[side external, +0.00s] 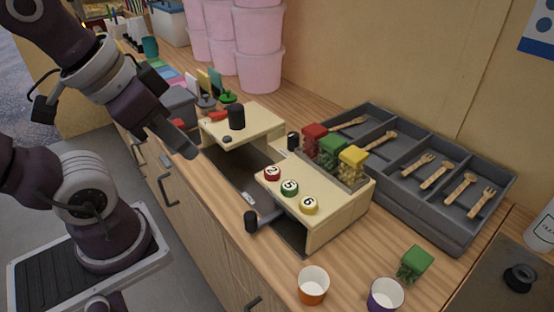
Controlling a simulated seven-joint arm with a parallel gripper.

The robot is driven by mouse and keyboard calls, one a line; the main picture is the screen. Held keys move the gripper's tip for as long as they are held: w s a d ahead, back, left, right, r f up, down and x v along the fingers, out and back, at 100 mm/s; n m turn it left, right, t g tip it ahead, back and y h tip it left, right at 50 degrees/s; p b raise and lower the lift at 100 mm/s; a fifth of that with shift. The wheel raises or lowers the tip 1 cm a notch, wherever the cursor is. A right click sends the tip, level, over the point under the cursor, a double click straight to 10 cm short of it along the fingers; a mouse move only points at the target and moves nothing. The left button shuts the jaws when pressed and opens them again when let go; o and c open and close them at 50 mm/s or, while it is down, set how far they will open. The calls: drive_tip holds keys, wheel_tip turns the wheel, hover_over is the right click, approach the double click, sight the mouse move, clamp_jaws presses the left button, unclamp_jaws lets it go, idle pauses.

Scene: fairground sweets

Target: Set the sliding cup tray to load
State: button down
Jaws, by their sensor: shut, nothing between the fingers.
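A beige dispenser (335,212) stands on the wooden counter, with red, green and yellow numbered discs on its top. A dark track (240,180) runs along the counter between it and a second beige unit (262,124) with a black knob (237,117). A black-knobbed handle (252,221) sticks out at the dispenser's front left; it looks like part of the sliding cup tray, but I cannot tell the tray itself or its position marks clearly. My gripper (188,151) is shut and empty, above the counter's front edge, left of the second unit, touching nothing visible.
A grey divided tray (425,205) with wooden forks and spoons lies behind the dispenser. Pink tubs (257,65) stack at the back.

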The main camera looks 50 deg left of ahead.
idle(0.3)
drive_tip(key=c, duration=1.8)
unclamp_jaws()
drive_tip(key=shift+c, duration=0.2)
drive_tip(key=o, duration=0.6)
drive_tip(key=w+f+m, duration=0.1)
drive_tip(key=m, duration=0.1)
drive_tip(key=w+m+g+y, duration=0.1)
drive_tip(key=m, duration=0.1)
drive_tip(key=w+f+m, duration=0.1)
drive_tip(key=m, duration=0.2)
drive_tip(key=shift+d+f+g, duration=0.1)
drive_tip(key=shift+f+g, duration=0.25)
drive_tip(key=shift+g, duration=0.05)
drive_tip(key=shift+o, duration=0.2)
drive_tip(key=m+g, duration=0.4)
drive_tip(key=m, duration=1.5)
hover_over(250, 214)
drive_tip(key=shift+h, duration=0.4)
wheel_tip(250, 214, down, 8)
drive_tip(key=shift+f+m, duration=0.3)
drive_tip(key=shift+m, duration=0.2)
wheel_tip(250, 214, down, 7)
drive_tip(key=shift+r, duration=0.2)
